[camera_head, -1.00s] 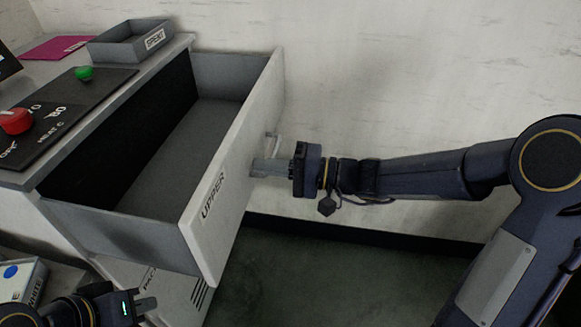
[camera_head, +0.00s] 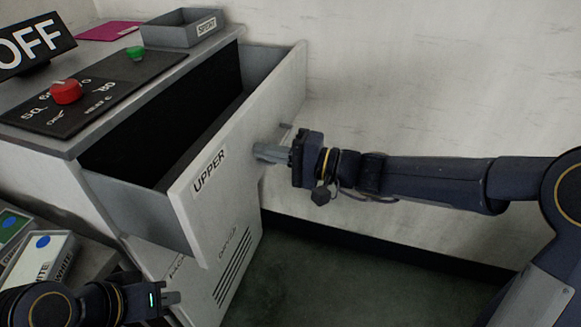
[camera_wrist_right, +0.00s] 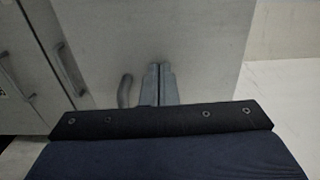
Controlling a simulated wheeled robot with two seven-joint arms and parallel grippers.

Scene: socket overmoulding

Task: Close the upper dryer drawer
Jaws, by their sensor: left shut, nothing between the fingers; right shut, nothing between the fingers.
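The upper dryer drawer (camera_head: 245,135), labelled UPPER, stands partly open from the grey and white dryer cabinet (camera_head: 40,155). Its inside looks empty where I can see it. My right gripper (camera_head: 262,152) is shut and empty, its fingertips at the outer face of the drawer front, beside the handle. In the right wrist view the shut fingers (camera_wrist_right: 158,80) point at the pale drawer front (camera_wrist_right: 165,35), just right of the curved handle (camera_wrist_right: 125,90). I cannot tell whether they touch. My left gripper (camera_head: 172,298) is shut and empty at the lower left, in front of the cabinet.
On the cabinet top are a panel with a red knob (camera_head: 66,91) and green button (camera_head: 136,53), an OFF sign (camera_head: 36,45), a grey SPENT tray (camera_head: 185,29) and a magenta sheet (camera_head: 108,31). Labelled boxes (camera_head: 38,262) stand lower left. Floor to the right is clear.

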